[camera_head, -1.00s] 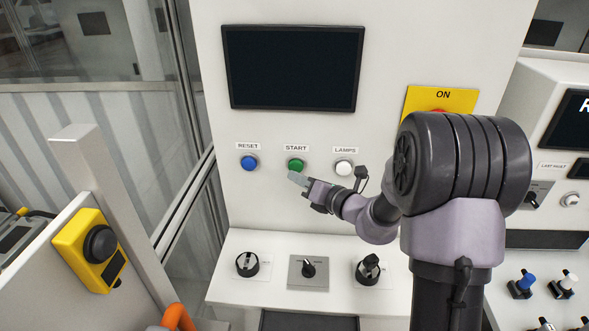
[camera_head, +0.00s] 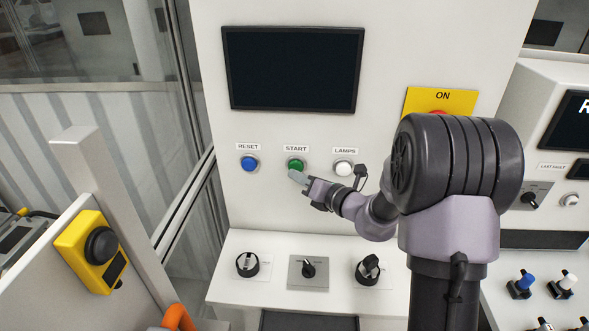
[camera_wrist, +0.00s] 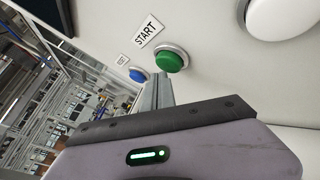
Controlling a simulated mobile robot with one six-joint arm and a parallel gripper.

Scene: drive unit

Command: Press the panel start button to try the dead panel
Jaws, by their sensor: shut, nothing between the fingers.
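The green start button (camera_head: 295,165) sits on the white panel under the START label (camera_head: 296,149). In the wrist view the green button (camera_wrist: 171,60) stands out from its metal ring. My gripper (camera_head: 293,175) is shut and empty, its fingertips just in front of and below the button. In the wrist view my shut fingers (camera_wrist: 157,92) point at the button's lower edge. I cannot tell whether they touch it. The panel screen (camera_head: 293,68) above is dark.
The blue RESET button (camera_head: 249,164) is left of START and the white LAMPS button (camera_head: 343,168) is right. A yellow ON plate (camera_head: 440,98) is partly behind my arm. Rotary knobs (camera_head: 308,268) sit on the ledge below. A yellow box with a black button (camera_head: 101,245) is at left.

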